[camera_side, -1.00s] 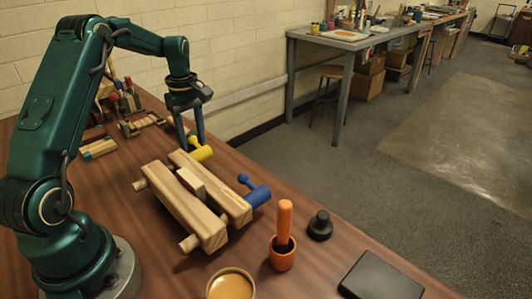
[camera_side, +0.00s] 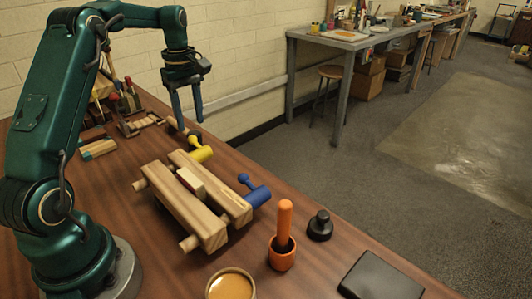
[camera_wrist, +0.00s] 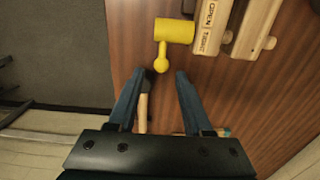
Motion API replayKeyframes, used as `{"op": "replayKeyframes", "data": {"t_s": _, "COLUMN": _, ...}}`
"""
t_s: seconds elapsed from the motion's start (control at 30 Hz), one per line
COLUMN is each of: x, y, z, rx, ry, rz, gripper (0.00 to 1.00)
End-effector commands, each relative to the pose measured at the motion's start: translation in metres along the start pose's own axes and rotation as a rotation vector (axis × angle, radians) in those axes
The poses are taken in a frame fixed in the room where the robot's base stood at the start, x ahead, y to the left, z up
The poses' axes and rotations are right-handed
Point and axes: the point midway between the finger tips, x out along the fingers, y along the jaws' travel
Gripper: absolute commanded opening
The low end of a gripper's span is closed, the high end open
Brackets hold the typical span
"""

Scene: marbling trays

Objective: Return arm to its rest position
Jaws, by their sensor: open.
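My green arm reaches over the table, and my gripper (camera_side: 188,118) hangs in the air above its far edge, fingers pointing down. The two dark blue fingers are apart with nothing held between them. The wrist view also shows my gripper (camera_wrist: 159,73) open, with a wooden-handled tool (camera_wrist: 143,106) lying below on the table, partly hidden by my left finger and the gripper body. The wooden clamp (camera_side: 172,207) stands near the middle of the table, with a yellow handle (camera_side: 201,154) and a blue handle (camera_side: 259,196). My gripper is apart from it.
An orange cup with an orange pestle (camera_side: 282,258), a black knob-topped piece (camera_side: 320,228), a black flat box (camera_side: 381,277) and a bowl of amber liquid (camera_side: 231,286) stand at the front.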

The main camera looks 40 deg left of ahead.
Motion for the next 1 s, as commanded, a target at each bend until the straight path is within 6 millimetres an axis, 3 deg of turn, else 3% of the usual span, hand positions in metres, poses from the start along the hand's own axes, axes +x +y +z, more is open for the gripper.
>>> {"op": "replayKeyframes", "data": {"t_s": 0.13, "x": -0.035, "y": 0.011, "z": 0.021, "rx": 0.065, "ry": 0.047, "rz": 0.070, "gripper": 0.50}}
{"op": "replayKeyframes", "data": {"t_s": 0.23, "x": -0.062, "y": 0.009, "z": 0.049, "rx": 0.135, "ry": 0.074, "rz": 0.119, "gripper": 0.50}}
{"op": "replayKeyframes", "data": {"t_s": 0.5, "x": -0.111, "y": -0.026, "z": 0.126, "rx": 0.453, "ry": 0.146, "rz": 0.243, "gripper": 0.50}}
{"op": "replayKeyframes", "data": {"t_s": 0.77, "x": -0.118, "y": -0.082, "z": 0.182, "rx": 0.830, "ry": 0.225, "rz": 0.350, "gripper": 0.50}}
{"op": "replayKeyframes", "data": {"t_s": 1.0, "x": -0.088, "y": -0.136, "z": 0.213, "rx": 1.216, "ry": 0.314, "rz": 0.416, "gripper": 0.50}}
